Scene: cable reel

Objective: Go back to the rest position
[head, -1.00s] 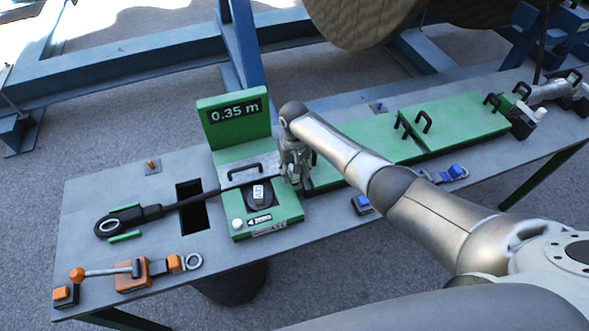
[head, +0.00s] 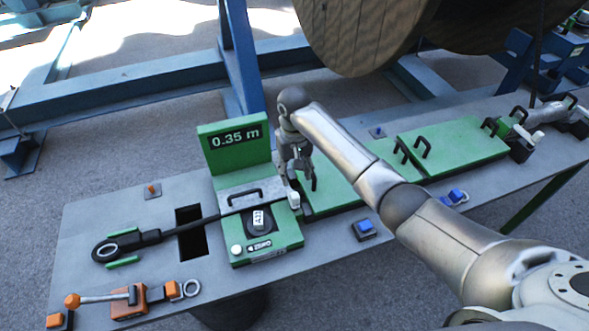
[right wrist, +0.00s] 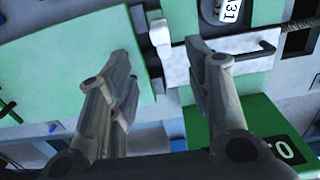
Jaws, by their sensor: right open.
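My right gripper (head: 303,180) is open and empty, with its fingers apart just right of the green measuring unit (head: 290,240). The right wrist view shows its two grey fingers (right wrist: 160,65) spread over the bench, with nothing between them. The unit's display (head: 236,137) reads 0.35 m. A white block (head: 294,200) sits at the unit's right edge, close below my gripper; it also shows beyond the fingertips in the right wrist view (right wrist: 158,32). A black cable (head: 190,228) with a looped end lies to the left of the unit. My left gripper is not in view.
The grey bench (head: 90,215) carries green panels with black handles (head: 452,145), a blue button (head: 366,228) and an orange lever tool (head: 128,302). A large wooden reel (head: 365,35) on a blue frame (head: 130,85) stands behind. The bench has a dark rectangular opening (head: 190,240).

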